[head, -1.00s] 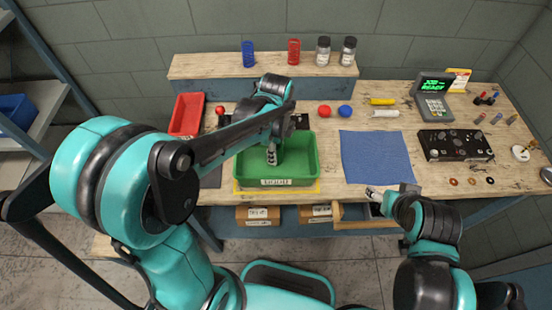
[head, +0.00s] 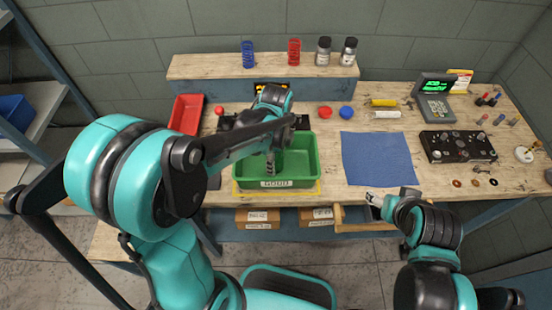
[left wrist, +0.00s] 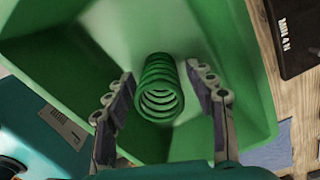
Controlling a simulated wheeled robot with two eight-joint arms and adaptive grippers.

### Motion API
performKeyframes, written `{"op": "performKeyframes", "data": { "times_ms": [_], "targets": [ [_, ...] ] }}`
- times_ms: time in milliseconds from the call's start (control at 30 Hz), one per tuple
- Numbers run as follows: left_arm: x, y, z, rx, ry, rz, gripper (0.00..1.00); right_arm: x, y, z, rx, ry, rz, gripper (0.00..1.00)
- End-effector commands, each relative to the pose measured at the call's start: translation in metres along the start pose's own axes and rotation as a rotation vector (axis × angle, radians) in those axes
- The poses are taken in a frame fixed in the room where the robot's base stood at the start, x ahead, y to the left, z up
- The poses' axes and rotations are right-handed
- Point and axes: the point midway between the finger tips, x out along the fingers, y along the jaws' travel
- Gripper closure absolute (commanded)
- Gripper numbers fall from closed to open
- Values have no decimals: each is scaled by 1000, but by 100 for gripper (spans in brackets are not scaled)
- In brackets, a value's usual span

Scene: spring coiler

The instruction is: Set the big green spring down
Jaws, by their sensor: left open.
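The big green spring (left wrist: 159,89) is in the green tray in the left wrist view, with its open coil end toward the camera. The green tray (head: 304,181) has a "GOOD" label on its front and stands on the bench. My left gripper (left wrist: 167,104) is open, with one finger on each side of the spring and a gap showing at both. In the head view my left gripper (head: 270,163) reaches down into the tray, and I cannot make out the spring there. My right gripper (head: 374,201) is by the bench's front edge; its jaw state is unclear.
A blue mat (head: 378,160) lies right of the tray. A red bin (head: 186,114) is at the left. Red (head: 325,112) and blue (head: 346,113) balls lie behind the mat. A shelf (head: 215,68) holding springs and jars runs along the back.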

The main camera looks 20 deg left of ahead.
Motion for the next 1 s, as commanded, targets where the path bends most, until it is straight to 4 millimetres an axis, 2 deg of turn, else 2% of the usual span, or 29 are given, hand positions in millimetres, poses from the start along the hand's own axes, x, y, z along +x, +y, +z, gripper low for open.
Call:
{"op": "performKeyframes", "data": {
  "times_ms": [167,500,600,767,867,1000],
  "targets": [
    [-20,0,0,0,0,0,45,-8,0,-6,0,0,0,37],
    [-94,0,0,0,0,0,45,-30,0,-22,0,0,0,37],
    [-109,0,0,0,0,0,45,-34,0,-24,0,0,0,37],
    [-122,1,0,-10,0,-4,45,-36,0,-26,0,0,0,37],
    [-128,9,3,-93,1,-35,45,-36,0,-26,0,0,0,37],
    [-140,33,12,-403,26,-151,45,-36,0,-26,0,0,0,37]
  ]
}}
